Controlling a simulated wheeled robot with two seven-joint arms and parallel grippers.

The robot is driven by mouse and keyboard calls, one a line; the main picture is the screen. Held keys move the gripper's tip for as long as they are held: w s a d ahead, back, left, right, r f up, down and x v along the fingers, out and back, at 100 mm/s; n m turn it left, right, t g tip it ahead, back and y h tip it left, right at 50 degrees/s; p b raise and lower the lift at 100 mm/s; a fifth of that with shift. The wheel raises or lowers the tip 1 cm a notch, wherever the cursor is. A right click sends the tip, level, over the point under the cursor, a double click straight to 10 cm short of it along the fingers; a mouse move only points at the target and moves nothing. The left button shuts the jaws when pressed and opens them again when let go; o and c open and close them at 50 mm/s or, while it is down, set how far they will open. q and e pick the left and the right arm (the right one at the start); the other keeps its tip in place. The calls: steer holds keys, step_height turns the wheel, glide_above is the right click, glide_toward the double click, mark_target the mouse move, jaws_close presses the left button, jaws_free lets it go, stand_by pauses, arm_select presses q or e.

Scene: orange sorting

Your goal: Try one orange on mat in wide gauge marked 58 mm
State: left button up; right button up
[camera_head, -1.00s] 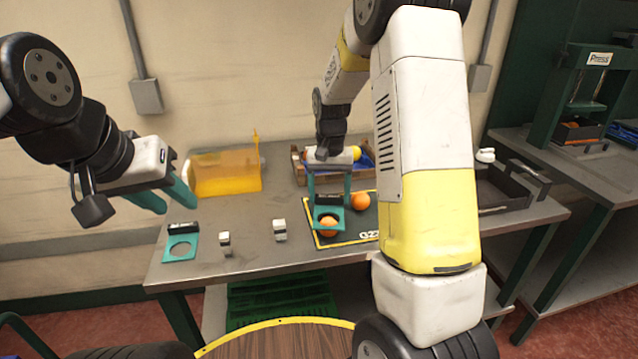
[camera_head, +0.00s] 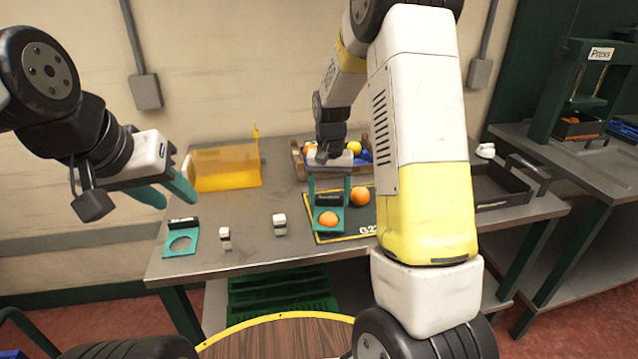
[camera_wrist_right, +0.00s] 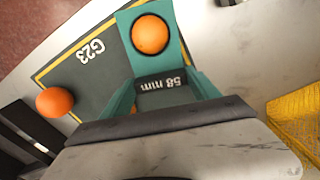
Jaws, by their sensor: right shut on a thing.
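My right gripper (camera_head: 329,192) is shut on the black handle of a teal ring gauge (camera_head: 328,231), marked 58 mm in the right wrist view (camera_wrist_right: 160,83). The gauge is over the mat (camera_head: 348,238), a dark mat with a yellow border and G23 on it. One orange (camera_head: 328,218) shows inside the ring, its top standing up through the hole; it also shows in the right wrist view (camera_wrist_right: 150,34). I cannot tell whether the ring touches the mat. A second orange (camera_head: 360,196) lies on the mat to the right. My left gripper (camera_head: 165,192) is open and empty above the table's left side.
Another teal gauge (camera_head: 181,243) lies at the table's left. Two small white-topped blocks (camera_head: 225,238) (camera_head: 280,225) stand between it and the mat. Behind are a yellow translucent bin (camera_head: 227,170) and a crate with fruit. A dark tray (camera_head: 503,190) is at right.

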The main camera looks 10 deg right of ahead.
steer(key=shift+f, duration=1.15)
steer(key=shift+r, duration=0.1)
stand_by(1.0)
steer(key=shift+r, duration=3.8)
